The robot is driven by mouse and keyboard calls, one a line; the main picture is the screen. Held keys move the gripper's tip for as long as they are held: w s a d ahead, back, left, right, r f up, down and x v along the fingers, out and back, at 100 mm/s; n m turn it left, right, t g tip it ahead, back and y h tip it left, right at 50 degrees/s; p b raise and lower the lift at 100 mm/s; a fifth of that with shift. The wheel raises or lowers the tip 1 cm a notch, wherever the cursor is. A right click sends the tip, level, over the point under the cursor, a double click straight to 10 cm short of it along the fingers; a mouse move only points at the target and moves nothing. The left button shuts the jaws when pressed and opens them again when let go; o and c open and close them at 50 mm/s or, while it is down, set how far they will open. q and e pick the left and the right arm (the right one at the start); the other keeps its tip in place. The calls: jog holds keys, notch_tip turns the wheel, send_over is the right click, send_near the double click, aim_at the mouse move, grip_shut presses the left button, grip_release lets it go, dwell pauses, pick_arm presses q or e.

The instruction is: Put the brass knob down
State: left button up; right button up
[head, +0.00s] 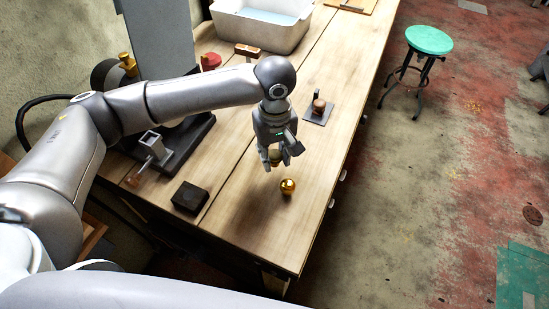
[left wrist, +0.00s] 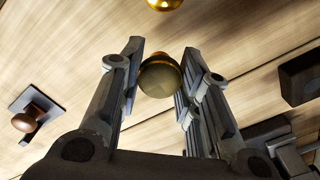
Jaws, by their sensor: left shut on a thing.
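My left gripper (head: 279,160) points down over the near part of the wooden workbench (head: 245,215). It is shut on a dull brass knob (head: 275,156), which shows between the fingers in the left wrist view (left wrist: 160,76). The left gripper also shows in that view (left wrist: 160,70). I cannot tell whether the held knob touches the bench top. A second, shinier gold knob (head: 288,186) sits on the bench just in front of the gripper. It shows at the top edge of the left wrist view (left wrist: 165,4). My right gripper is not in view.
A dark block (head: 190,197) lies left of the gripper. A grey plate with a brown knob (head: 319,106) lies beyond it. A pale tub (head: 262,25) stands at the back. Bare bench lies around the gold knob. A green stool (head: 429,40) stands right of the bench.

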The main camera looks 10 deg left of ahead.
aim_at(274, 162)
pick_arm(q)
jog(key=shift+w+a+f, duration=0.1)
jog(key=shift+w+f, duration=0.15)
jog(key=shift+w+f+p, duration=0.1)
jog(key=shift+f+p, duration=0.5)
jog(key=shift+f, duration=1.1)
jog(key=o, duration=0.6)
jog(key=shift+f, duration=0.15)
jog(key=o, duration=0.4)
jog(key=shift+o, duration=0.2)
